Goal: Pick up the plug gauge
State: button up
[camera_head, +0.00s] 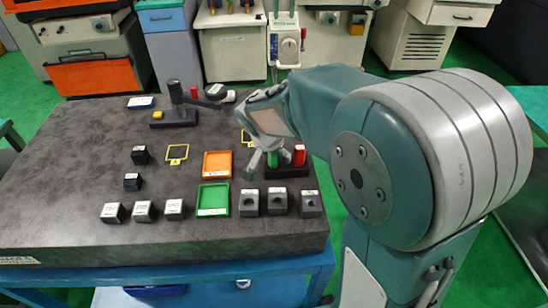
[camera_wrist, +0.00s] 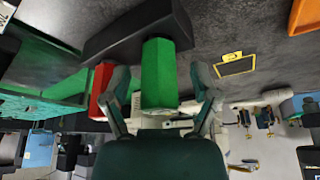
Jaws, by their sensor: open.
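A green six-sided handle (camera_wrist: 159,75), likely the plug gauge, stands upright in a dark block (camera_wrist: 112,30). A red handle (camera_wrist: 103,88) stands beside it in the same block. In the head view the green handle (camera_head: 299,153) is partly hidden by my gripper, and the dark block (camera_head: 287,172) sits near the right edge of the stone table. My gripper (camera_wrist: 162,78) is open, with one finger on either side of the green handle in the wrist view. The left finger lies between the green and red handles. Whether the fingers touch the green handle cannot be told.
An orange tray (camera_head: 217,152) and a green tray (camera_head: 214,185) lie left of the block. Several dark holed cubes (camera_head: 249,203) stand in front. A yellow-framed pad (camera_head: 177,152) and a dark stand (camera_head: 175,122) are farther left. Bare grey table (camera_head: 60,190) is free at left.

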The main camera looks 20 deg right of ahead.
jog(key=shift+a, duration=0.15)
jog(key=shift+c, duration=0.9)
grip_shut()
